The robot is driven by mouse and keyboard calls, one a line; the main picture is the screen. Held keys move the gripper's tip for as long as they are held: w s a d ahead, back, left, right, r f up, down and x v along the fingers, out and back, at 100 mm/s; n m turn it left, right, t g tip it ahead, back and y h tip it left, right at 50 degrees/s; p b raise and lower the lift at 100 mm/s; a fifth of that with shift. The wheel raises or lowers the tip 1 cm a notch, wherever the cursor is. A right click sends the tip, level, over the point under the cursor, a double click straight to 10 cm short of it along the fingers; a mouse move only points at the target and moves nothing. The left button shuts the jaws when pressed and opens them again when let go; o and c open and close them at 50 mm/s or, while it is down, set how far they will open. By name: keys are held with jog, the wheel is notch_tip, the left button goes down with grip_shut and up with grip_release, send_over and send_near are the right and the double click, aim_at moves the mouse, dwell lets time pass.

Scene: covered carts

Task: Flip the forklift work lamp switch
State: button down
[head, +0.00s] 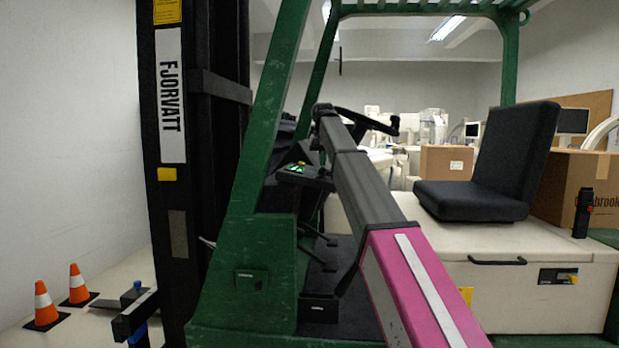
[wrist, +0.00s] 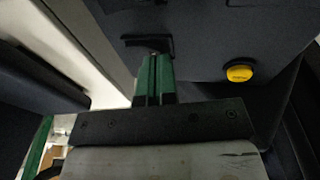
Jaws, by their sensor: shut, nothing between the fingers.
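The forklift (head: 262,170) has a green frame, a black mast and a cream body. My gripper (wrist: 153,60) shows in the wrist view as two narrow green fingers, closed together and holding nothing. Their tips are at a small dark angular piece (wrist: 136,41) on a dark panel (wrist: 205,30); a tiny reddish spot shows by the tips. I cannot tell whether this piece is the lamp switch, or whether the tips touch it. A round yellow button (wrist: 239,73) is on the panel to the right. In the head view my gripper is not clearly distinguishable near the dash (head: 305,178).
My arm reaches across the cab opening, near the steering wheel (head: 365,122) and green post. The black seat (head: 490,165) is to the right. Cartons (head: 565,185) stand behind it. Two orange cones (head: 76,280) (head: 44,303) stand on the floor at left.

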jog(key=shift+f, duration=0.2)
jog(key=shift+r, duration=3.5)
